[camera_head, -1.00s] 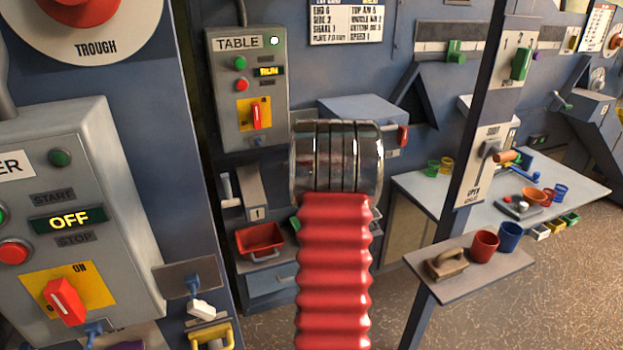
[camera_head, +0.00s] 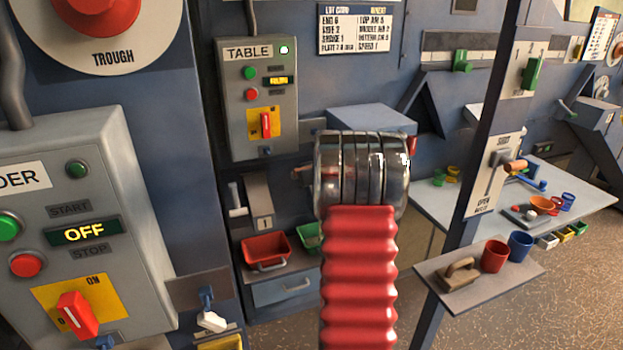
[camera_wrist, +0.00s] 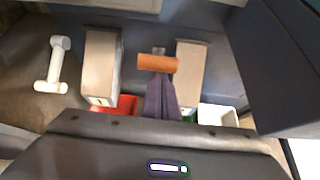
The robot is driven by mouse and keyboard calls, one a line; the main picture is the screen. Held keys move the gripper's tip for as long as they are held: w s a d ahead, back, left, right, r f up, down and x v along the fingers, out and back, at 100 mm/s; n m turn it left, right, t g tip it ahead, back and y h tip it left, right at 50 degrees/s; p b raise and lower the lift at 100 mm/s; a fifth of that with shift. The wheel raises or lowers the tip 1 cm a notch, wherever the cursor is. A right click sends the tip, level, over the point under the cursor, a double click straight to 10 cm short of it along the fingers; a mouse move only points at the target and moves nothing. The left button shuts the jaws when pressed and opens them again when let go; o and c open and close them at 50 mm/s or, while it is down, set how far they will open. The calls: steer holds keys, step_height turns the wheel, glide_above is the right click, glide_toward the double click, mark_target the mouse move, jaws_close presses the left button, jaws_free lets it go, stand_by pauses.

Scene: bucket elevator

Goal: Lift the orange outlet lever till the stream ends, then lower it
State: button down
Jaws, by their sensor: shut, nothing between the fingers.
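The orange lever (camera_wrist: 158,63) shows in the wrist view as a horizontal cylindrical handle between two pale outlet boxes. A dark wedge shape stands just below it; I cannot tell whether this is my fingers or part of the outlet. My gripper (camera_wrist: 165,140) shows its dark body along the bottom of the wrist view. It is shut and empty, with the lever beyond it. In the head view my arm hides the gripper and most of the outlet; a small brownish end at its left edge may be the lever (camera_head: 302,174). No stream can be made out.
A white lever (camera_wrist: 52,65) stands left of the outlets. A red bin (camera_head: 265,248) and a green bin (camera_head: 308,236) lie below. A white bin (camera_wrist: 217,117) is at the right. A dark blue panel (camera_wrist: 280,60) closes the right side. A post with a shelf (camera_head: 478,280) stands right.

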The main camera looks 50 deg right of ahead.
steer(key=shift+w+r+t, duration=0.15)
steer(key=shift+w+r, duration=0.15)
steer(key=shift+r, duration=0.35)
steer(key=shift+w+r+t, duration=0.15)
steer(key=shift+w+r, duration=0.15)
steer(key=shift+r, duration=0.3)
steer(key=shift+s+a+f, duration=0.7)
steer(key=shift+s+f, duration=1.3)
steer(key=shift+f, duration=0.15)
steer(key=s+a+r, duration=0.1)
steer(key=s+r, duration=0.2)
steer(key=r, duration=0.5)
steer(key=shift+a+r, duration=0.15)
steer(key=shift+a, duration=0.2)
steer(key=shift+s, duration=0.1)
